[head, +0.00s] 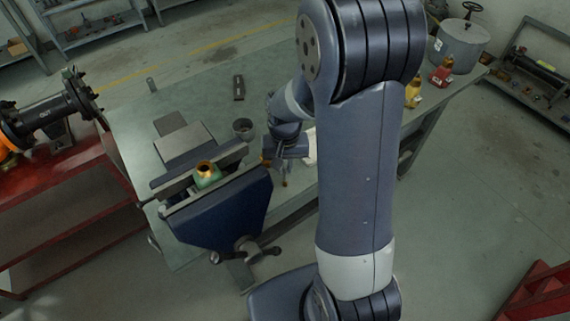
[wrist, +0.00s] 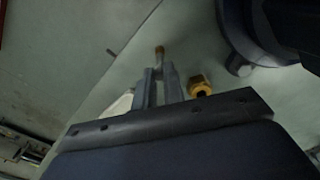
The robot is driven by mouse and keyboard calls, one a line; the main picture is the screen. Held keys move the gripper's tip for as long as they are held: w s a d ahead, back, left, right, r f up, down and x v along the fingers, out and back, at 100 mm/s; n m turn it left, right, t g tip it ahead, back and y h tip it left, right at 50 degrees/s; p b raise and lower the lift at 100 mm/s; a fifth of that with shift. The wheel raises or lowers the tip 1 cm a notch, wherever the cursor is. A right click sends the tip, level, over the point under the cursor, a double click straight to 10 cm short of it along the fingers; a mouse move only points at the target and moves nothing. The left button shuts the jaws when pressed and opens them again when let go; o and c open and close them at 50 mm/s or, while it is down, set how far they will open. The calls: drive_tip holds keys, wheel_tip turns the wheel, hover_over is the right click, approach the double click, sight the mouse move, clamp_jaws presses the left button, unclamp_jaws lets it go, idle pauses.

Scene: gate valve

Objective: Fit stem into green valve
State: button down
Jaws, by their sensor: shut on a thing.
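The green valve (head: 207,176) has a brass-coloured round opening on top and sits upright between the jaws of a vise (head: 222,205). My gripper (head: 285,172) is to the right of the valve, apart from it. In the wrist view my gripper (wrist: 161,74) is shut on a thin brass stem (wrist: 160,52), whose end sticks out past the fingertips. The stem's tip also shows below the gripper in the head view (head: 284,184). A brass hex piece (wrist: 200,85) shows beside the fingers; I cannot tell whether it joins the stem.
A dark cup (head: 243,128) stands behind the vise, and a dark flat bar (head: 238,88) lies farther back on the workbench (head: 195,95). A red stand (head: 70,185) is at left.

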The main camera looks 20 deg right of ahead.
drive_tip(key=shift+r+p, duration=1.75)
drive_tip(key=shift+r, duration=0.65)
